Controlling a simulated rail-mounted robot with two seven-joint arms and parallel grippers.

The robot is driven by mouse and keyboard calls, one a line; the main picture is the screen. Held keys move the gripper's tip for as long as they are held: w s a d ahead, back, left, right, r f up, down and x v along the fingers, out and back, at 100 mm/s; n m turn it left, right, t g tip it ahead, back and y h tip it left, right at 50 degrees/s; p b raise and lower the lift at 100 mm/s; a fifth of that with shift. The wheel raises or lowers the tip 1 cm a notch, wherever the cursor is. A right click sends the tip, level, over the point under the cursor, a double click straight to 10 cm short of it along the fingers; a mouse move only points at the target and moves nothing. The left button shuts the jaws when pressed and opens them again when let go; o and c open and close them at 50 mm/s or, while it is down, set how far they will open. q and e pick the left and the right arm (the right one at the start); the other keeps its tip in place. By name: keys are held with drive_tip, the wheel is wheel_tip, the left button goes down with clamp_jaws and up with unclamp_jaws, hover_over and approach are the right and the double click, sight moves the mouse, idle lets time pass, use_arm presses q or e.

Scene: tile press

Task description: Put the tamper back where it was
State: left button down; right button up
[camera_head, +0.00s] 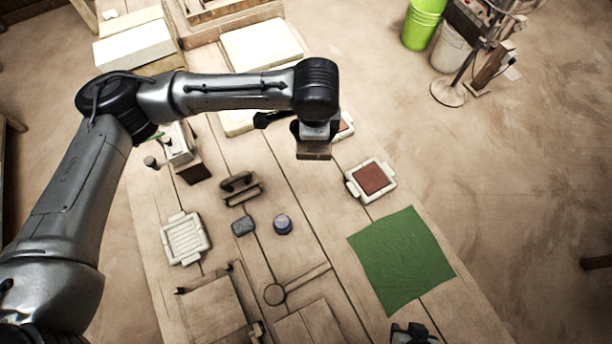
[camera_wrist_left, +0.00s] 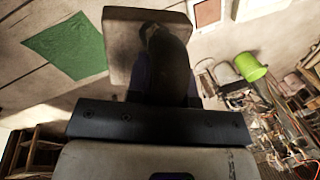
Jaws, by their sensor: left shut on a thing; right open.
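The tamper (camera_head: 313,151) is a flat wooden-looking block below my left gripper (camera_head: 316,132) in the head view. In the left wrist view the tamper (camera_wrist_left: 120,45) shows as a pale square plate with a dark handle, and my left gripper (camera_wrist_left: 165,80) is shut on that handle. The tamper appears held above the far part of the table; its height is hard to judge. My right gripper (camera_head: 411,334) is open at the bottom edge of the head view, near the green cloth, partly cut off.
A white mould with red clay (camera_head: 370,180) lies right of centre; another is mostly hidden behind my left gripper. An empty white mould (camera_head: 185,239), a handled wooden tool (camera_head: 241,189), a sponge (camera_head: 243,226), a small jar (camera_head: 283,225) and a green cloth (camera_head: 402,261) lie on the table.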

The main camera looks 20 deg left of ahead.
use_arm(q)
drive_tip(key=w+d+f+m+g+h+b, duration=0.1)
drive_tip(key=d+f+m+h+b, duration=0.2)
drive_tip(key=f+m, duration=0.8)
drive_tip(key=w+d+f+m+g+b, duration=0.1)
drive_tip(key=d+f+m+b, duration=0.35)
drive_tip(key=f+m, duration=0.6)
use_arm(e)
wheel_tip(320, 180, down, 9)
drive_tip(key=shift+d+f+b, duration=0.1)
drive_tip(key=shift+b, duration=0.3)
drive_tip(key=b+x, duration=0.2)
drive_tip(key=b, duration=0.1)
drive_tip(key=shift+s+f, duration=0.2)
drive_tip(key=shift+f, duration=0.25)
use_arm(q)
drive_tip(key=shift+w+a+f+b, duration=0.15)
drive_tip(key=shift+w+a+f, duration=0.75)
drive_tip(key=shift+a+f, duration=1)
drive_tip(key=shift+w+a+f+b, duration=0.2)
drive_tip(key=shift+w+a+f, duration=0.7)
drive_tip(key=shift+a+f, duration=1)
drive_tip(key=shift+w+a+f+b, duration=0.15)
drive_tip(key=shift+w+a+f, duration=0.75)
drive_tip(key=shift+a+f, duration=1)
use_arm(e)
drive_tip(key=shift+f, duration=0.6)
use_arm(q)
drive_tip(key=shift+d+f, duration=0.15)
drive_tip(key=shift+f, duration=0.1)
